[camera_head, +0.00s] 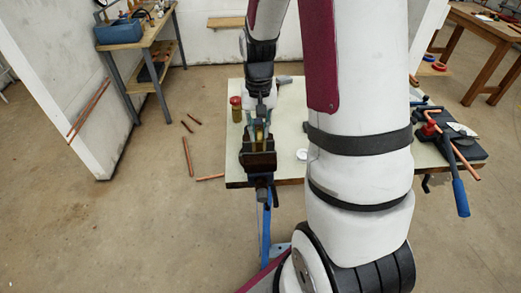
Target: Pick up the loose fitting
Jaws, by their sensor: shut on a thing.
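My gripper (258,130) points down just above the dark bench vise (257,160) at the near edge of the pale workbench (290,115). Its fingers are shut on a small brass-coloured piece, which looks like the loose fitting (259,137). The fitting is small and partly covered by the fingers and the vise. I cannot tell whether it touches the vise jaws.
A red-capped jar (236,108) stands close left of my gripper. A white round item (302,154) lies to the right. A pipe bender with a blue handle (460,197) sits at the bench's right end. Copper pipe pieces (188,157) lie on the floor.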

